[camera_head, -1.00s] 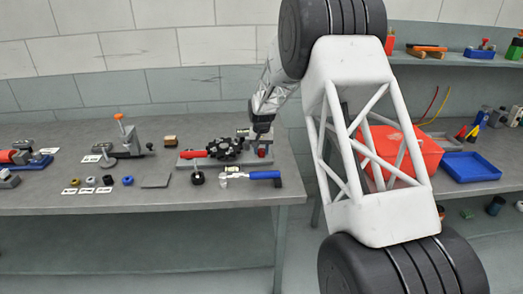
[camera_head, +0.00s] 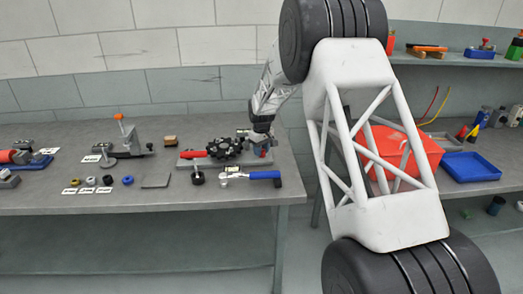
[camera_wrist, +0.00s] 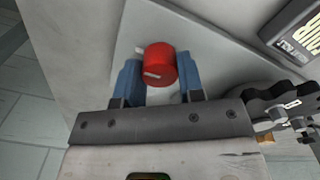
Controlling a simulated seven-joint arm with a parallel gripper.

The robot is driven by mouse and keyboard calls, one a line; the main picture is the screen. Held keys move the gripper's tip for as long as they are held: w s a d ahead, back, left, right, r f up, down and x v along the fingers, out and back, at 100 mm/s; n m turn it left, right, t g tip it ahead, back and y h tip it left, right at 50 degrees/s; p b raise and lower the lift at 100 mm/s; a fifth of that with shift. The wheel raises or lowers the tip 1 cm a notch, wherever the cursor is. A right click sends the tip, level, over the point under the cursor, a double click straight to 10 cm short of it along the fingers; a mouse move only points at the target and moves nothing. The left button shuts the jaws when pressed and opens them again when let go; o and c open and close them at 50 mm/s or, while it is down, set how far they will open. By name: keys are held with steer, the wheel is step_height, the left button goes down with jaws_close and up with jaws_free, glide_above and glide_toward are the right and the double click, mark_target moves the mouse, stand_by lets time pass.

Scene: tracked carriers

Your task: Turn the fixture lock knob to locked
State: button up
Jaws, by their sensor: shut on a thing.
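The red lock knob (camera_wrist: 160,60) shows in the wrist view, with a short white mark on its lower left side. My gripper (camera_wrist: 160,77) has its blue fingers on either side of the knob, shut on it. In the head view my gripper (camera_head: 262,150) is down at the right end of the grey fixture (camera_head: 190,163). There my fingers and wrist largely hide the knob. A black tracked carrier (camera_head: 224,147) sits on the fixture just left of my gripper, and its track edge shows at the right in the wrist view.
A blue-handled tool (camera_head: 262,175) lies just in front of the fixture, near the bench's front edge. A dark plate with yellow lettering (camera_wrist: 298,35) is at the wrist view's upper right. A red bin (camera_head: 400,150) and a blue tray (camera_head: 470,166) stand on the right bench.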

steer(key=shift+r, duration=0.1)
stand_by(0.3)
steer(key=o, duration=0.9)
steer(key=shift+r, duration=0.1)
steer(key=shift+r, duration=3.75)
steer(key=shift+r, duration=0.1)
